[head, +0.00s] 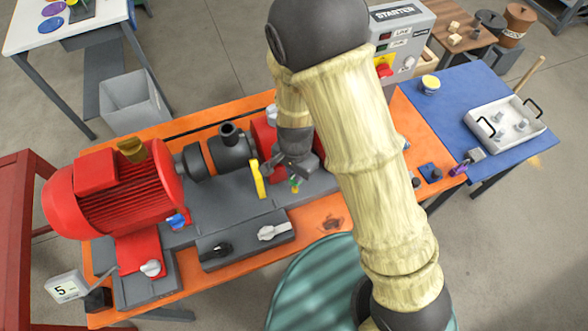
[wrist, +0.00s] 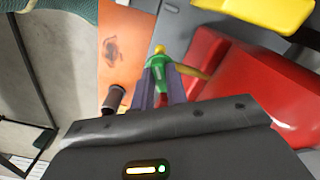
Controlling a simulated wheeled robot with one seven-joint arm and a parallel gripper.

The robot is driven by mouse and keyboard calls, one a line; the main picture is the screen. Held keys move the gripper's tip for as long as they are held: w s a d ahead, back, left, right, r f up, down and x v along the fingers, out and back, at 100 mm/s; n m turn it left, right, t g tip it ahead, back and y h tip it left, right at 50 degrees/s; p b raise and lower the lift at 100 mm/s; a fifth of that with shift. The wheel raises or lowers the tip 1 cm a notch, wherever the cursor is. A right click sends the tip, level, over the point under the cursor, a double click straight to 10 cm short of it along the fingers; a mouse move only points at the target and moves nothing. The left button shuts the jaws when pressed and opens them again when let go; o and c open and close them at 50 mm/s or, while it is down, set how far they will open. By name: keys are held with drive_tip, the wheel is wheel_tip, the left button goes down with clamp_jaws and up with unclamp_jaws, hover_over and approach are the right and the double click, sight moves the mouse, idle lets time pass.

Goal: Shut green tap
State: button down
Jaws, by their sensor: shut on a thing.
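The green tap (wrist: 157,68) shows in the wrist view between my gripper's two fingers, with a yellow tip at its far end. A yellow bar (wrist: 191,71) sticks out to the right beside it. My gripper (wrist: 161,80) is shut on the green tap. The rest of the tap is hidden by my gripper.
A yellow lever (head: 257,179) stands just left of my gripper. The red motor (head: 115,190) and dark pump (head: 220,152) lie further left. A grey block with a black knob and a white-handled knob (head: 273,232) sits in front. A red casing (wrist: 255,90) is close in the wrist view.

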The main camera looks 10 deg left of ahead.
drive_tip(key=m+p, duration=0.2)
drive_tip(key=m, duration=0.2)
drive_tip(key=shift+w+r, duration=0.1)
drive_tip(key=shift+w, duration=0.05)
drive_tip(key=shift+m+p, duration=0.35)
drive_tip(key=shift+m, duration=0.65)
drive_tip(key=c, duration=1.4)
unclamp_jaws()
drive_tip(key=shift+d, duration=0.1)
wheel_tip(320, 180, up, 17)
drive_tip(key=shift+p, duration=0.3)
